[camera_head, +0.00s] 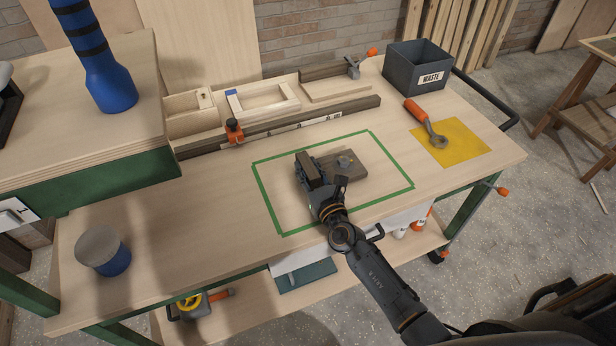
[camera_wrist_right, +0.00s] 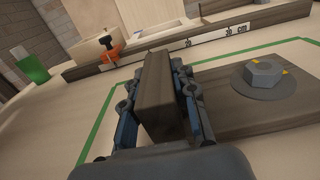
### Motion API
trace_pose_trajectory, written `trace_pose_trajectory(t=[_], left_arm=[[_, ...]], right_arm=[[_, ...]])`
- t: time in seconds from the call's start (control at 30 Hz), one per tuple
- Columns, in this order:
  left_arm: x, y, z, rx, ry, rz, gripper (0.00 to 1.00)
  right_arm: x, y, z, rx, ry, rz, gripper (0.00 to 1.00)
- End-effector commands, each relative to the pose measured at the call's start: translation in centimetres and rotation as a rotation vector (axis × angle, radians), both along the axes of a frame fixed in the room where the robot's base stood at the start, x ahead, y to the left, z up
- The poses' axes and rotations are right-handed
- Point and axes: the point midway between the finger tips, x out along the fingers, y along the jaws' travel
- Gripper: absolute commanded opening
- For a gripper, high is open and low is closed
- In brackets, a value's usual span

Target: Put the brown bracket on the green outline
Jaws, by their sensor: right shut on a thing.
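The brown bracket (camera_head: 350,165) is inside the green outline (camera_head: 278,217) on the workbench, with outline visible around it. It has a flat plate with a grey bolt and washer, and an upright part at its left end. In the right wrist view, the upright part of the bracket (camera_wrist_right: 155,95) stands between both fingers of my right gripper (camera_wrist_right: 158,108). In the head view my right gripper (camera_head: 312,178) is shut on that upright part. The plate looks flat and close to the bench top; I cannot tell whether it touches. My left gripper is not in view.
A fence with a ruler (camera_head: 300,127) and wooden trays (camera_head: 265,102) line the back. A grey waste bin (camera_head: 417,68), a yellow mat (camera_head: 462,145) and an orange-handled tool (camera_head: 425,120) are at the right. A blue container (camera_head: 105,254) stands front left.

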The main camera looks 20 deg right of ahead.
Motion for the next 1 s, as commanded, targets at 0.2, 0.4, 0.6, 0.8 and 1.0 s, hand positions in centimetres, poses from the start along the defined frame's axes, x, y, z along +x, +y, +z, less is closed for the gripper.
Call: trace_pose_trajectory(t=[0.2,0.4,0.6,0.8,1.0], left_arm=[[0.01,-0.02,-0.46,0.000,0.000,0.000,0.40],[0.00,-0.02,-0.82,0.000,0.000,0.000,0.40],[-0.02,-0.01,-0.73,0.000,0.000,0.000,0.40],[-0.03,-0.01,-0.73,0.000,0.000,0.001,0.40],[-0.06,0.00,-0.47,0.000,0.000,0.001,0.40]], right_arm=[[0.06,-0.03,-0.27,-0.001,-0.004,-0.001,0.00],[0.05,-0.03,-0.65,-0.001,-0.004,-0.001,0.00],[0.01,-0.02,-0.69,0.000,-0.002,-0.001,0.50],[0.01,-0.02,-0.68,0.000,-0.002,-0.001,0.50],[-0.82,-0.08,-0.54,0.000,0.000,-0.001,0.50]])
